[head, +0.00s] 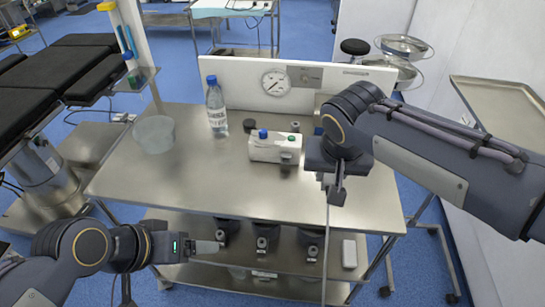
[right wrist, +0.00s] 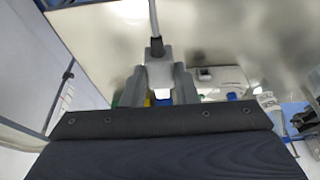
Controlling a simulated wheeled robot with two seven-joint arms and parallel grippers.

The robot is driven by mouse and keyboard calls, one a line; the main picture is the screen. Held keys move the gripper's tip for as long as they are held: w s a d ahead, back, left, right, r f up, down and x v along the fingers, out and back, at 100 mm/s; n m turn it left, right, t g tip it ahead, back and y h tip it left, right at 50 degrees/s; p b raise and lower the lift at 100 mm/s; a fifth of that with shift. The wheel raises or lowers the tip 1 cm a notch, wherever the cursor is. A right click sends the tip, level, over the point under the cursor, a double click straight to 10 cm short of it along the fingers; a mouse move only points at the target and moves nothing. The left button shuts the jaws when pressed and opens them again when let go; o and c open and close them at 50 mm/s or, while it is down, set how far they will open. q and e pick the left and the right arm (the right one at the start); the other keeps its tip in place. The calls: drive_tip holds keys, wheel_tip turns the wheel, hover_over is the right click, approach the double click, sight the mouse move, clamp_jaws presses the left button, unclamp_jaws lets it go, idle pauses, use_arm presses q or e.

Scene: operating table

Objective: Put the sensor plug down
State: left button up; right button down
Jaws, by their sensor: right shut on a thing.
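The sensor plug (right wrist: 157,72) is a grey piece with a cable (right wrist: 153,20) running from it. My right gripper (right wrist: 158,85) is shut on it. In the head view my right gripper (head: 334,192) is above the right part of the steel table (head: 205,180), and the cable hangs down past the table's front edge. The plug itself is mostly hidden there. A white box-shaped device (head: 273,150) with blue and green caps stands on the table left of the right gripper. My left gripper (head: 208,247) is low, in front of the table's front left; its finger gap is unclear.
A water bottle (head: 216,108) and a clear bowl (head: 154,134) stand on the table's left half. A white panel with a gauge (head: 276,82) rises at the back. The table's front middle is clear. A lower shelf (head: 260,283) holds dark items. A steel tray (head: 505,105) is at right.

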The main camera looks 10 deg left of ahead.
drive_tip(key=shift+w, duration=0.3)
drive_tip(key=shift+d, duration=0.2)
drive_tip(key=w+d+f, duration=0.2)
drive_tip(key=d+f, duration=0.1)
drive_tip(key=w+d+f, duration=0.6)
drive_tip(key=shift+w+d, duration=0.15)
drive_tip(key=shift+d, duration=0.15)
drive_tip(key=shift+w+d+f, duration=0.1)
drive_tip(key=shift+d+f, duration=0.05)
use_arm(q)
drive_tip(key=shift+w, duration=0.15)
use_arm(e)
drive_tip(key=shift+w+d+f, duration=0.1)
drive_tip(key=shift+f, duration=0.8)
drive_tip(key=shift+w+d+f, duration=0.1)
drive_tip(key=shift+f, duration=0.8)
drive_tip(key=shift+f+b, duration=0.5)
drive_tip(key=shift+f, duration=0.2)
use_arm(q)
drive_tip(key=shift+f, duration=0.4)
use_arm(e)
drive_tip(key=c, duration=1.1)
unclamp_jaws()
drive_tip(key=shift+r, duration=0.1)
drive_tip(key=shift+c, duration=0.2)
